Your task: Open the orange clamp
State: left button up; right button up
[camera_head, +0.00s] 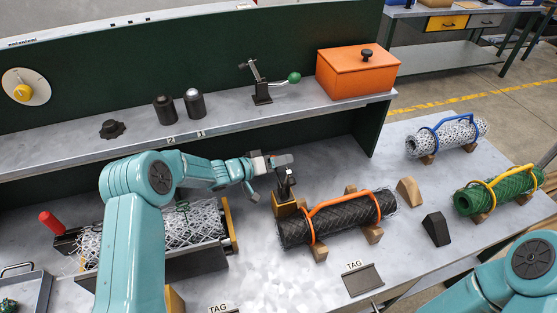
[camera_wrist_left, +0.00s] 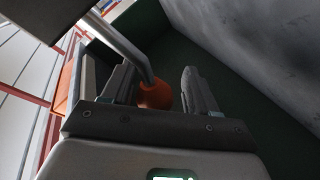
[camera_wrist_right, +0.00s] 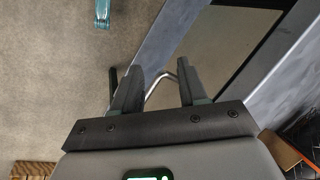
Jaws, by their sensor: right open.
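The orange clamp (camera_head: 284,187) is a dark toggle clamp on a wooden block on the bench, just left of the black mesh roll. My left gripper (camera_head: 272,161) is at its upper end and hides part of it. In the left wrist view the clamp's orange knob (camera_wrist_left: 155,95), on a bent grey rod, sits between the fingers of my left gripper (camera_wrist_left: 158,78). The fingers are apart, with a gap beside the knob. My right gripper (camera_wrist_right: 159,75) is open and empty in its wrist view. Only part of my right arm shows in the head view.
The black mesh roll with an orange handle (camera_head: 350,217) lies right of the clamp. A white mesh roll (camera_head: 205,221) lies under my left arm. A shelf behind holds an orange box (camera_head: 356,72) and a green-knobbed clamp (camera_head: 263,93). A tag plate (camera_head: 363,280) is near the front edge.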

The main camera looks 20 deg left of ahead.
pick_arm(q)
jog(key=shift+r, duration=0.1)
jog(key=b+v, duration=0.1)
jog(key=v, duration=0.6)
jog(key=shift+s+b, duration=0.2)
jog(key=shift+b, duration=0.1)
jog(key=shift+a, duration=0.15)
jog(key=shift+r, duration=0.1)
